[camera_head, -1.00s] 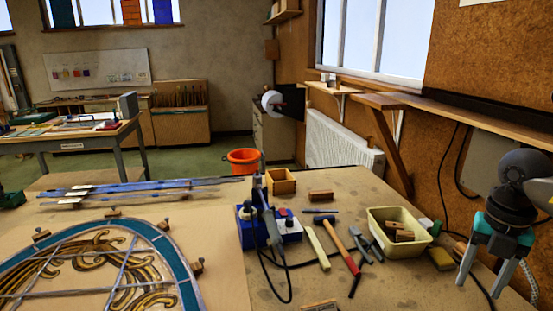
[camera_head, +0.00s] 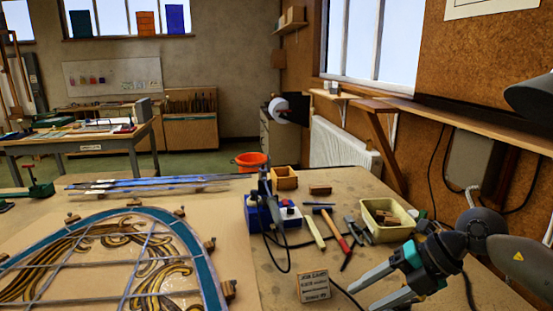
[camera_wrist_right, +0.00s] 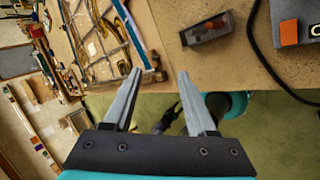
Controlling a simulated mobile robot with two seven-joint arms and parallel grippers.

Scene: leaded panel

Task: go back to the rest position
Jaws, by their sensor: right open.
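My right gripper (camera_head: 362,298) is at the lower right of the head view, pointing left over the front of the bench. Its two fingers are apart with nothing between them, as the right wrist view (camera_wrist_right: 160,73) also shows. A small printed card block (camera_head: 314,287) stands just left of its fingertips, apart from them. The leaded panel (camera_head: 110,262) lies flat on the bench at the lower left. My left gripper is not in view.
A cream tub (camera_head: 376,232) with wooden blocks, a red-handled hammer (camera_head: 336,232) and a blue soldering unit (camera_head: 262,217) sit on the bench beyond my right gripper. A window ledge (camera_head: 480,126) runs along the right wall. Bare bench lies between soldering unit and card.

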